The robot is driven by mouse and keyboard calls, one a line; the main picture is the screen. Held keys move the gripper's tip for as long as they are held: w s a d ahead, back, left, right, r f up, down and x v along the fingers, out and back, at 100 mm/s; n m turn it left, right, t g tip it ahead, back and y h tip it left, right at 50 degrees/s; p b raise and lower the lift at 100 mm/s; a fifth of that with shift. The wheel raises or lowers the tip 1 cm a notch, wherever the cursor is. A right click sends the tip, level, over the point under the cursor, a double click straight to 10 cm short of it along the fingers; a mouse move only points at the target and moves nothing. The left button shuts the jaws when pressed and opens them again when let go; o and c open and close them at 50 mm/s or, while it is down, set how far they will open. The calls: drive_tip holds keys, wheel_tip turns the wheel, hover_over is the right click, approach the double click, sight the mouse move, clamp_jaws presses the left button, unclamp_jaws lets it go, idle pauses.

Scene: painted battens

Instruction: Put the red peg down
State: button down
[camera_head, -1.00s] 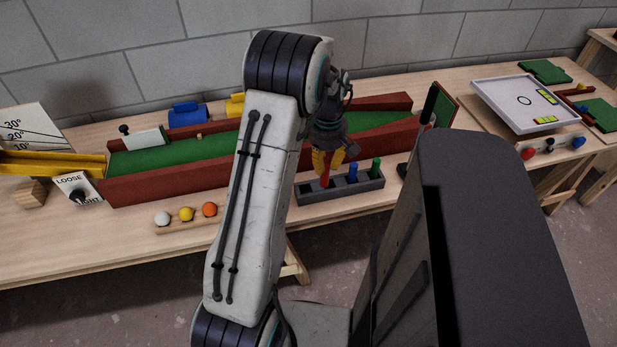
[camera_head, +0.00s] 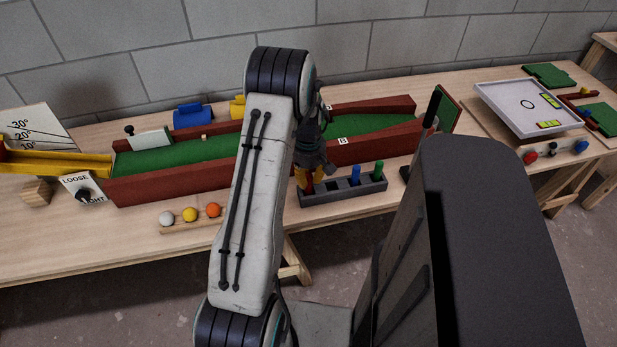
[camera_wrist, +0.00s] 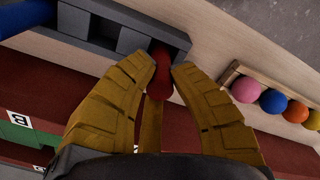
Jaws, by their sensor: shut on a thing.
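The grey peg rack (camera_head: 343,193) stands on the near side of the bench. A blue peg (camera_head: 355,175) and a green peg (camera_head: 378,170) stand upright in its right part. My gripper (camera_head: 308,183) is at the rack's left end, its yellow fingers pointing down. In the wrist view the fingers are shut on the red peg (camera_wrist: 161,70), which lines up with the rack's end slot. The rack (camera_wrist: 102,28) and part of the blue peg (camera_wrist: 28,18) show there too. How deep the red peg sits in the slot is hidden.
A wooden holder with several balls (camera_head: 190,214) lies left of the rack. The red-walled green lane (camera_head: 200,153) runs close behind it. A dark upright handle (camera_head: 432,106) stands to the right. Some bare bench lies in front.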

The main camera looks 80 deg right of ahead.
drive_tip(key=shift+f, duration=0.1)
drive_tip(key=shift+f, duration=0.1)
drive_tip(key=c, duration=1.2)
unclamp_jaws()
wheel_tip(320, 180, up, 12)
drive_tip(key=shift+w+a+r, duration=0.1)
drive_tip(key=shift+r, duration=0.15)
